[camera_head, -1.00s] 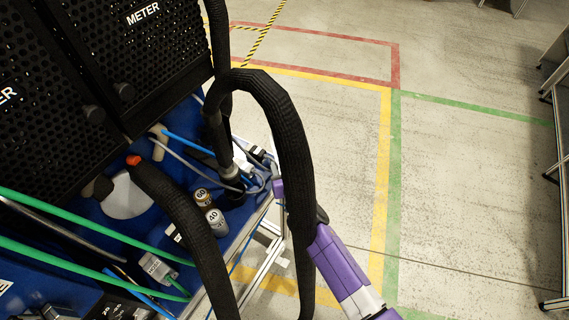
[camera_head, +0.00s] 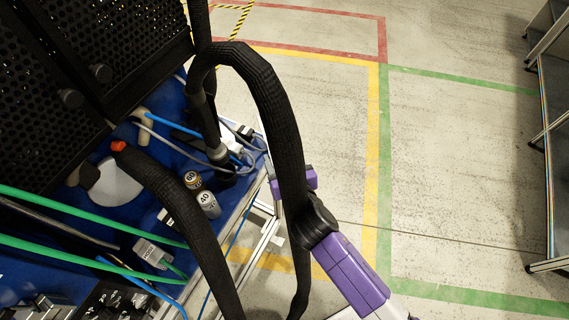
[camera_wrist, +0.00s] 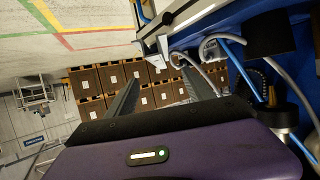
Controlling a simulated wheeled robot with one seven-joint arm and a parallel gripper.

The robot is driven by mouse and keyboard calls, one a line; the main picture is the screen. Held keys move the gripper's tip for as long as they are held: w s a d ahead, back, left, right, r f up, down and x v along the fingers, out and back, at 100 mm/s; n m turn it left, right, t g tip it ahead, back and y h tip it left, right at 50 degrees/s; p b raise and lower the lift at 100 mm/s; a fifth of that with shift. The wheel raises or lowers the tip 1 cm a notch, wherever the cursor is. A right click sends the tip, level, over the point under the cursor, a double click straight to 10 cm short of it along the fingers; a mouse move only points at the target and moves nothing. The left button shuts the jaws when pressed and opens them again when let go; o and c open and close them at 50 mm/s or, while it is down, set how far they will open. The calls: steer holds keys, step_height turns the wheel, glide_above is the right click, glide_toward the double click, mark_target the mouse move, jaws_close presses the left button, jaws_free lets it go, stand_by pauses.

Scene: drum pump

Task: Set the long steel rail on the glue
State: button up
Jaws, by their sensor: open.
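My gripper (camera_wrist: 158,88) shows in the wrist view with its two dark fingers apart and nothing between them. In the head view my purple wrist is beside the right edge of the blue bench (camera_head: 233,258), partly behind a thick black hose (camera_head: 280,125); the fingertips are hidden there. In the wrist view the fingers point past the bench's metal edge (camera_wrist: 165,28), apart from it. I cannot make out the long steel rail or the glue in either view.
The bench carries a white disc (camera_head: 113,185), two small cylinders marked 60 (camera_head: 193,180) and 40 (camera_head: 207,203), and green and blue cables. Shelving (camera_head: 548,150) is at the right. The floor between is clear. Stacked brown boxes (camera_wrist: 120,75) stand farther off.

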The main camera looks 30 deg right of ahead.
steer(key=shift+v, duration=1.45)
steer(key=s+r+n+y, duration=0.1)
steer(key=s+r, duration=0.2)
steer(key=s, duration=1.1)
steer(key=s+r+n+t+y, duration=0.1)
steer(key=s+r, duration=0.3)
steer(key=s, duration=1)
steer(key=shift+d+r, duration=0.25)
steer(key=shift+d, duration=0.2)
steer(key=shift+t, duration=0.3)
steer(key=s+r, duration=0.1)
steer(key=r, duration=0.1)
steer(key=s+r, duration=0.3)
steer(key=r, duration=0.1)
steer(key=shift+s+d+r, duration=0.25)
steer(key=shift+s+d, duration=0.05)
steer(key=shift+d, duration=0.1)
steer(key=shift+c, duration=1.1)
steer(key=shift+r, duration=0.15)
steer(key=shift+c, duration=0.6)
